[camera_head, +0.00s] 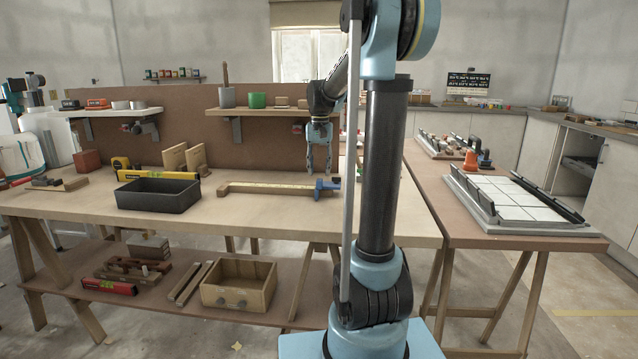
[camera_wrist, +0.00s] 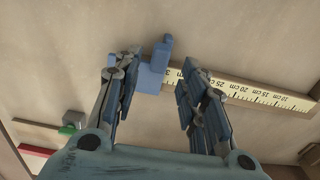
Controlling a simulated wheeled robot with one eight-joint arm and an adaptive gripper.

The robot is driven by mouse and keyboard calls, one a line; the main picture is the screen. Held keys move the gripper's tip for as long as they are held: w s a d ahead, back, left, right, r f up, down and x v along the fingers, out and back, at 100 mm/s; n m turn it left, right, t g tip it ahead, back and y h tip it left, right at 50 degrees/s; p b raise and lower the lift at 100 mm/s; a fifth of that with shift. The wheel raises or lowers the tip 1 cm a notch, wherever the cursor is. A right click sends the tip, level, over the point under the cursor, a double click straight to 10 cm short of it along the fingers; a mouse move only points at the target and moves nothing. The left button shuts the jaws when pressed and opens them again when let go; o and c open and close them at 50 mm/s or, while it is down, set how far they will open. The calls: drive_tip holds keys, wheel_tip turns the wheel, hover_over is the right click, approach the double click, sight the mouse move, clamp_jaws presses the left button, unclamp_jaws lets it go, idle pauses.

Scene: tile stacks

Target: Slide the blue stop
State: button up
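The blue stop (camera_head: 326,186) sits on the right part of a wooden measuring rail (camera_head: 270,187) lying on the workbench. In the wrist view, the blue stop (camera_wrist: 152,76) has a flat block with a narrow upright tab, beside the printed centimetre scale of the rail (camera_wrist: 245,90). My gripper (camera_head: 319,170) points down just above the stop. In the wrist view my gripper (camera_wrist: 156,75) is open, with the stop showing between its fingertips, nearer the left finger. I cannot tell whether that finger touches it.
A black tray (camera_head: 158,196) and a yellow level (camera_head: 160,175) lie left of the rail. A brown back panel (camera_head: 250,155) with a shelf (camera_head: 270,112) stands behind. Bare bench top (camera_head: 200,225) lies in front. A tile tray (camera_head: 515,200) is on the right-hand table.

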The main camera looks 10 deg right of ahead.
sight(319, 179)
drive_tip(key=shift+f, duration=2.6)
clamp_jaws()
